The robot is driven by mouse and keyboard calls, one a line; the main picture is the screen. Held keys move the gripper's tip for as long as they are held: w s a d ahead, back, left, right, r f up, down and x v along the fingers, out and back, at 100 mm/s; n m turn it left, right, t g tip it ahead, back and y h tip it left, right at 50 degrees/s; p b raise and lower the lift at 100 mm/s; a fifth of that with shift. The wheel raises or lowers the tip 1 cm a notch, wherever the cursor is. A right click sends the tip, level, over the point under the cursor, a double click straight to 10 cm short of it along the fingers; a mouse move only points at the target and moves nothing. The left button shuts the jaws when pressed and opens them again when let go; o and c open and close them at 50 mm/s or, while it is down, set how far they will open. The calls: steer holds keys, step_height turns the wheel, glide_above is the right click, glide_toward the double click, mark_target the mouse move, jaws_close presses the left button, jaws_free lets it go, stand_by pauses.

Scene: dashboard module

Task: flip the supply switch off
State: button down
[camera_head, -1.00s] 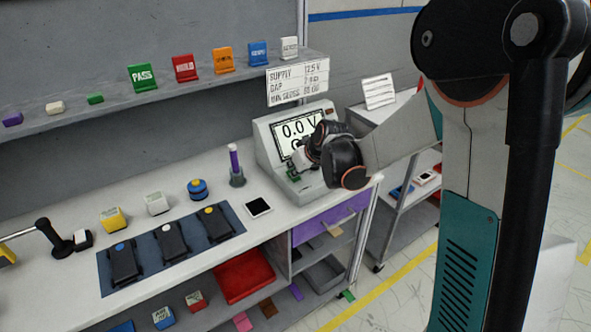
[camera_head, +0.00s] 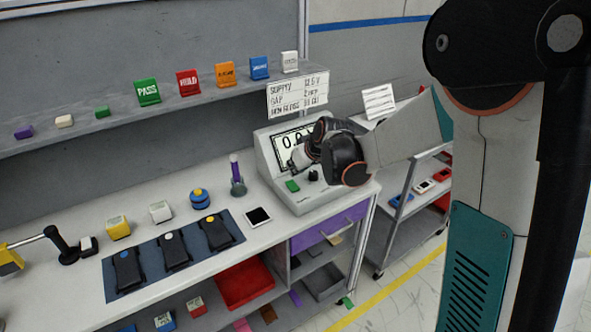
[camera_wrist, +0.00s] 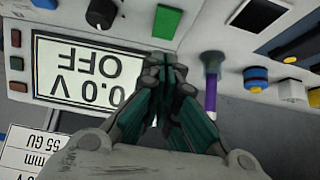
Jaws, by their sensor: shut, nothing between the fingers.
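The supply unit (camera_head: 309,203) is a light grey box at the bench's right end. Its screen (camera_wrist: 80,72) appears upside down in the wrist view and reads "0.0 V OFF". A green rocker switch (camera_head: 292,186) sits on its front panel, beside a black knob (camera_head: 313,175). In the wrist view the green switch (camera_wrist: 167,21) lies just beyond my fingertips, with the knob (camera_wrist: 102,13) to its left. My gripper (camera_wrist: 165,62) is shut and empty. In the head view my gripper (camera_head: 297,161) hangs over the unit, above the switch and apart from it, partly covering the screen.
A purple-handled tool in a stand (camera_head: 237,177) and a dark tablet (camera_head: 258,217) stand left of the unit. A blue mat (camera_head: 150,247) holds 3 black devices. A sign (camera_head: 298,94) is above the unit; a cart (camera_head: 405,225) stands to its right.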

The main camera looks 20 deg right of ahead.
steer(key=s+d+r+p, duration=0.2)
steer(key=s+r, duration=0.2)
steer(key=s, duration=0.3)
steer(key=shift+d+r, duration=0.15)
steer(key=shift+r, duration=0.2)
steer(key=shift+s, duration=0.1)
steer(key=s+r+m+h, duration=0.1)
steer(key=s+r, duration=0.2)
steer(key=s, duration=1)
steer(key=s+a+r+m+h, duration=0.1)
steer(key=s+r+m, duration=0.1)
steer(key=s, duration=1.1)
steer(key=shift+s+a+r+m, duration=0.15)
steer(key=shift+s+r+m, duration=0.15)
steer(key=shift+r, duration=0.45)
